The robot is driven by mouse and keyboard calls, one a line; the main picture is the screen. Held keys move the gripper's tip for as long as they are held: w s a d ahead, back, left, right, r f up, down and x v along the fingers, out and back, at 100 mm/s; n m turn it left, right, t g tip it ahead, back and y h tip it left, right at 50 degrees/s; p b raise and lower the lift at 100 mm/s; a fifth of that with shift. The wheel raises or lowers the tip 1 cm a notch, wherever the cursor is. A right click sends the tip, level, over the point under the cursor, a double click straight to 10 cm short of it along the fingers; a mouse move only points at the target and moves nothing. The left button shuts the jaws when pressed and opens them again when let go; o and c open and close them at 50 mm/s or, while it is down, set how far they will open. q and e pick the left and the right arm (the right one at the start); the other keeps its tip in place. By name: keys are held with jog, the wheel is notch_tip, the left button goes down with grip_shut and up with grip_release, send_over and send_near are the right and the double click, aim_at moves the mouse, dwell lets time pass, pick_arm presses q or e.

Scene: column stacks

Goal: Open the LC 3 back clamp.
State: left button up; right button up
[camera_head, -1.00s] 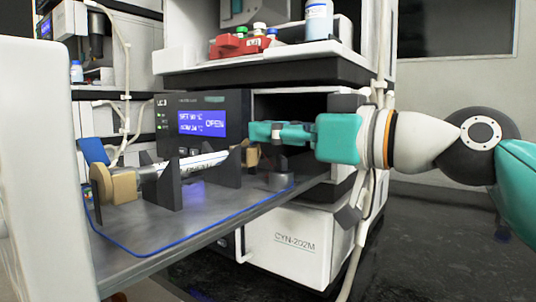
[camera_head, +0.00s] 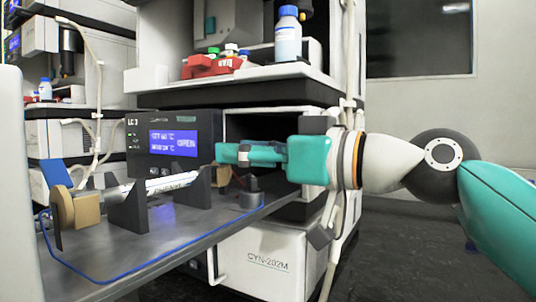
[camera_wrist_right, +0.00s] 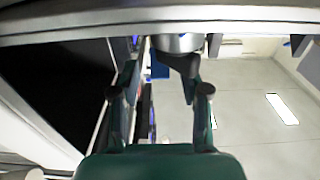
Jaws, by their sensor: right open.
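My right gripper (camera_head: 236,153) is open above the far end, over a grey round base (camera_head: 251,200). In the right wrist view, a dark lever-like part (camera_wrist_right: 187,64) under a silver cylinder (camera_wrist_right: 177,43) shows between its fingers, probably the back clamp; contact is unclear. My left gripper is out of view.
A blue tube (camera_head: 140,277) runs along the shelf's front edge. Above, a white shelf holds a red rack (camera_head: 211,67) and a blue-capped bottle (camera_head: 288,36). A hanging cable (camera_head: 341,225) passes near my right wrist. A white panel (camera_head: 20,190) fills the left edge.

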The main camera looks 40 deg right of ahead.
jog(key=v, duration=1.1)
jog(key=shift+s+d, duration=0.2)
jog(key=shift+s, duration=0.15)
jog(key=shift+s, duration=0.1)
